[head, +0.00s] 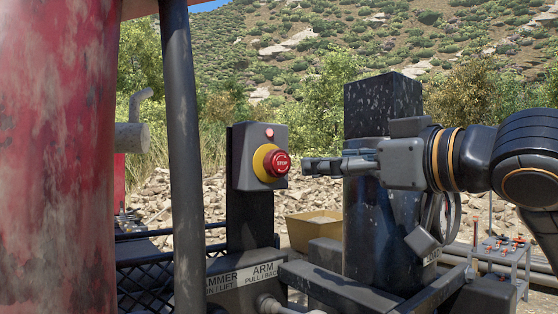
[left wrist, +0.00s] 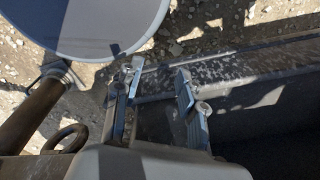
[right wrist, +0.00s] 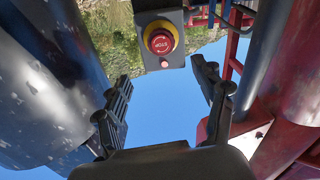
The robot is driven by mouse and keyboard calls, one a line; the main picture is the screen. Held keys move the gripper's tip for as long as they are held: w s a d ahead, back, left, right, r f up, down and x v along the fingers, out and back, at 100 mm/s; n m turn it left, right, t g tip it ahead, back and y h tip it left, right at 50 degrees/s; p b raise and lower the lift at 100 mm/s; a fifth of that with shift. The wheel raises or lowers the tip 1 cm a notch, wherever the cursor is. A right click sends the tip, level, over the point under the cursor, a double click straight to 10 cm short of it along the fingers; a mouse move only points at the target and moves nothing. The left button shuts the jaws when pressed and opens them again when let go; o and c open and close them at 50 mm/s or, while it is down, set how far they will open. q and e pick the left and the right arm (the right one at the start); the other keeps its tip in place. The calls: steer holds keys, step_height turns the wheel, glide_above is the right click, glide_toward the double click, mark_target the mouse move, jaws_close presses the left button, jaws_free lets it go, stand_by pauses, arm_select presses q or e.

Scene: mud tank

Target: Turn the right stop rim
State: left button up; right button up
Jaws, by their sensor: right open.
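The red stop button with its rim (head: 279,163) sits on a yellow collar (head: 262,163) on the front of a grey control box (head: 247,147). In the right wrist view the button (right wrist: 160,42) appears upside down at the top, just beyond and between the fingers. My right gripper (head: 308,166) is level with the button, just to its right, with a small gap in the head view. Its fingers are spread in the right wrist view (right wrist: 160,75), with nothing between them. My left gripper (left wrist: 160,84) shows only in the left wrist view, fingers apart and empty.
A dark post (head: 382,200) stands behind my right gripper. A grey pole (head: 182,150) and a big red tank (head: 55,150) stand on the left. A pale round surface (left wrist: 85,20) is near my left gripper.

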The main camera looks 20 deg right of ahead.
steer(key=p, duration=0.3)
glide_toward(282, 161)
steer(key=x, duration=0.2)
steer(key=p+x, duration=0.2)
steer(key=x, duration=0.5)
steer(key=shift+w, duration=0.15)
arm_select(q)
steer(key=r, duration=0.5)
steer(key=shift+s+a+r, duration=0.15)
steer(key=shift+s+r, duration=0.15)
arm_select(e)
steer(key=shift+w+a, duration=0.1)
steer(key=shift+a, duration=0.05)
steer(key=shift+w, duration=0.1)
steer(key=c, duration=1)
arm_select(q)
steer(key=shift+s+f, duration=0.1)
steer(key=shift+s, duration=0.1)
arm_select(e)
steer(key=shift+c, duration=0.8)
